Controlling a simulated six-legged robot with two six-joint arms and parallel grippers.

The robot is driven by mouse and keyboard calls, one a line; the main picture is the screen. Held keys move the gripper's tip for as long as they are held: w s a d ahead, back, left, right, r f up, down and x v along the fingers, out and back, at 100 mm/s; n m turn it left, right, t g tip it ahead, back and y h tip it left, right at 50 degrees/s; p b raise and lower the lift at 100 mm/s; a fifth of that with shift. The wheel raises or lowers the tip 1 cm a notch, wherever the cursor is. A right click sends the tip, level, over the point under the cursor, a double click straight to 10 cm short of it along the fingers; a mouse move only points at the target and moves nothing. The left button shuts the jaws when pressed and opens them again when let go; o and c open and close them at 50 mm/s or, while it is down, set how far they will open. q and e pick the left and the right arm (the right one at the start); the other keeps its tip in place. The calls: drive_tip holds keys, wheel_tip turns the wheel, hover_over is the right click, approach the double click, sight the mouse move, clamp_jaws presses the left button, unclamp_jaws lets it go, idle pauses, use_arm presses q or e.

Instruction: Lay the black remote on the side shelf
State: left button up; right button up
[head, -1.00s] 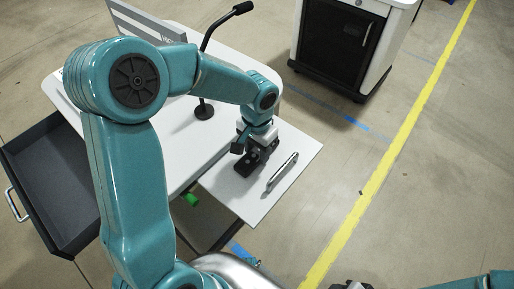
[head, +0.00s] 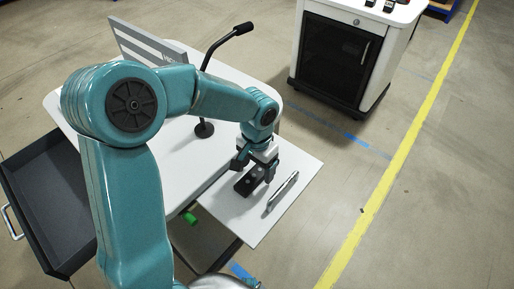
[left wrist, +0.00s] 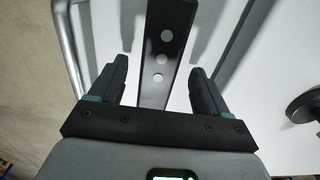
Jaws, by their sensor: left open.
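The black remote (head: 247,184) lies on the white side shelf (head: 245,222), left of a slim silver pen-like item. My left gripper (head: 255,168) is directly over the remote, pointing down. In the left wrist view its two fingers (left wrist: 158,68) stand apart, open. The remote (left wrist: 166,45) with its pale round buttons shows between them, with a gap on each side. The remote's near end is hidden behind the gripper's base in that view. My right gripper is out of view.
The silver pen-like item (head: 283,193) lies close to the gripper's right. A microphone (head: 205,128) on a bent stem stands on the white table behind. An open dark drawer (head: 50,200) juts out at left. A black-fronted cabinet (head: 335,62) stands farther back.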

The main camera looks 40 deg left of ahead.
use_arm(q)
wheel_tip(320, 180, up, 15)
drive_tip(key=p, duration=0.1)
drive_tip(key=shift+p, duration=0.4)
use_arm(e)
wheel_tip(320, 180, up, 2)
